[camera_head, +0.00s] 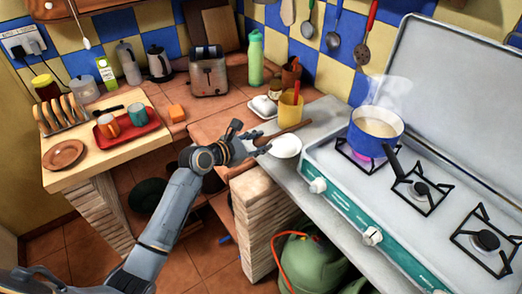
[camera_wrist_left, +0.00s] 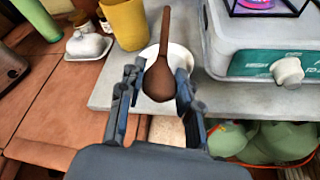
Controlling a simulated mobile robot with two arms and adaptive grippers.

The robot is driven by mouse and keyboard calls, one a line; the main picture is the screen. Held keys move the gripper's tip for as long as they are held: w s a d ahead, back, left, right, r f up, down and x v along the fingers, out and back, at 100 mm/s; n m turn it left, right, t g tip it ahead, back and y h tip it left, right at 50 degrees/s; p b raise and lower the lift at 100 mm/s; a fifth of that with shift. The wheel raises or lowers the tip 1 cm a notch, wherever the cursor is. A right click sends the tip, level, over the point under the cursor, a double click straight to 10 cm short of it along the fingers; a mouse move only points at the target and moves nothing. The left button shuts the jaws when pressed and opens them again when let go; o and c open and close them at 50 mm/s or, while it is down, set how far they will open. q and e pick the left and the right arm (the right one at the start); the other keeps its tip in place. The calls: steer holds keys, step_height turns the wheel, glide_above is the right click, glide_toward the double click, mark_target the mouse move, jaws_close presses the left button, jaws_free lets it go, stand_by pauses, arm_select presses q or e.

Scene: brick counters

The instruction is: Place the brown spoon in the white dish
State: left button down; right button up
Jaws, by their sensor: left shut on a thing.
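The brown spoon (camera_wrist_left: 160,78) is in the grip of my left gripper (camera_wrist_left: 157,92), its bowl between the two fingers and its handle pointing away, up the left wrist view. In the head view the spoon (camera_head: 291,129) shows as a thin brown handle beside the left gripper (camera_head: 254,143). The small white dish (camera_head: 287,147) stands on the grey counter just right of the fingertips. In the left wrist view the dish (camera_wrist_left: 181,56) is behind the spoon, which partly hides it. I cannot tell whether spoon and dish touch. My right gripper is not in view.
A yellow cup (camera_head: 290,107) and a white butter dish (camera_head: 264,106) stand behind the white dish. The stove (camera_head: 325,165) is to the right, with a steaming blue pot (camera_head: 374,142) on a lit burner. A toaster (camera_head: 208,76) stands at the back.

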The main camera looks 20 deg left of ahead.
arm_select(q)
steer(key=shift+w+f, duration=0.6)
steer(key=shift+f, duration=0.1)
steer(key=shift+w+f, duration=0.2)
steer(key=shift+f, duration=1.75)
steer(key=c, duration=0.9)
jaws_free()
steer(key=shift+r, duration=0.1)
steer(key=v, duration=1.2)
steer(key=shift+s, duration=0.1)
